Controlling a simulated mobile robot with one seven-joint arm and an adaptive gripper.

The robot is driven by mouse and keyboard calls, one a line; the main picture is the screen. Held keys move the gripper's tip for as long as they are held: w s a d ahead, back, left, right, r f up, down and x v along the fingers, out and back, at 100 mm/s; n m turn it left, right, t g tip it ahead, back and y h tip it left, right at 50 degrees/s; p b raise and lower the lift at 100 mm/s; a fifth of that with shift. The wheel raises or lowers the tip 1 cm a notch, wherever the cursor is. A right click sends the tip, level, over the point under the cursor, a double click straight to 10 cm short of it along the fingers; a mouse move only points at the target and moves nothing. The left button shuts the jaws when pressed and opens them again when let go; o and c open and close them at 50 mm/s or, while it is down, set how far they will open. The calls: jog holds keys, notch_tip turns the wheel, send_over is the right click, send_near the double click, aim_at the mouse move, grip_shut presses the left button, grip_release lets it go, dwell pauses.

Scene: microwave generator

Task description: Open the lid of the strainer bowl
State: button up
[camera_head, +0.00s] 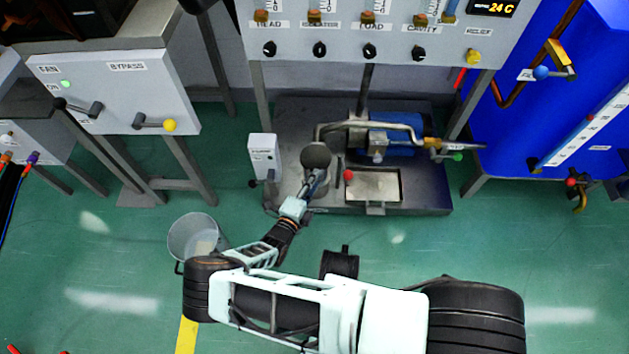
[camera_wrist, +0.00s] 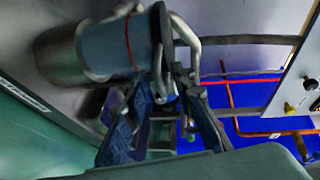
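A dark round cap (camera_head: 315,156), which looks like the top of the strainer bowl, shows in the head view at the left end of the metal skid. The body below it is largely hidden by my arm. My gripper (camera_head: 318,182) is just in front of and below this cap. In the wrist view a grey cylinder with a red line (camera_wrist: 103,45) fills the upper left. My gripper's fingers (camera_wrist: 172,82) reach up beside it to a grey curved bar (camera_wrist: 186,40). The fingertips are close together near the bar; whether they touch or grip it is unclear.
A small white switch box (camera_head: 264,157) stands left of the cap. A shallow tray (camera_head: 373,185) and a red knob (camera_head: 348,175) lie right of it. A curved pipe (camera_head: 370,126) runs behind. A bucket (camera_head: 194,235) stands on the floor left of my arm.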

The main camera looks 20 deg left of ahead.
jog(key=shift+w, duration=0.15)
jog(key=shift+c, duration=0.3)
grip_shut()
